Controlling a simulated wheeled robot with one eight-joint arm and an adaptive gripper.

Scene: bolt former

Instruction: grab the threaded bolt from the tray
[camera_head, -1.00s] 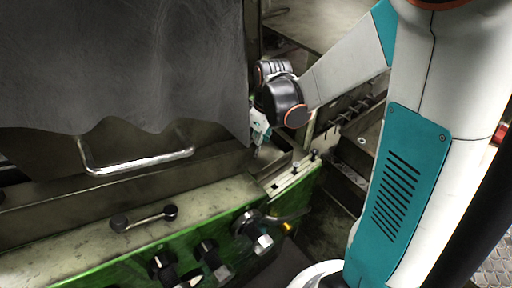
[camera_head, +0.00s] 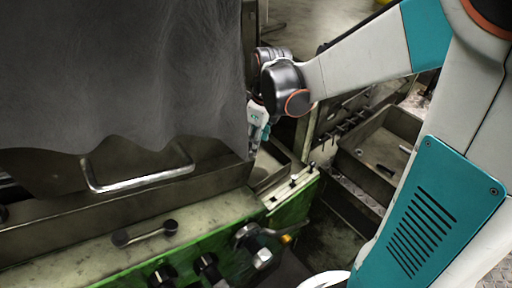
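My gripper (camera_head: 257,138) hangs at the end of the arm, by the lower right edge of the grey curtain. It points down over a narrow metal trough (camera_head: 263,173) in the green machine. The curtain covers part of it, and its fingertips are too small and hidden to show whether they are open or shut. I cannot make out a threaded bolt at the gripper. An open metal tray (camera_head: 362,137) stands to the right, apart from the gripper. A small dark piece (camera_head: 386,169) and a lighter piece (camera_head: 405,149) lie in it; I cannot tell whether either is a threaded bolt.
The grey curtain (camera_head: 120,70) fills the upper left, with a metal handle (camera_head: 140,180) below it. The green machine (camera_head: 110,255) carries black knobs and a lever along its front. My arm crosses the right side and blocks the view there.

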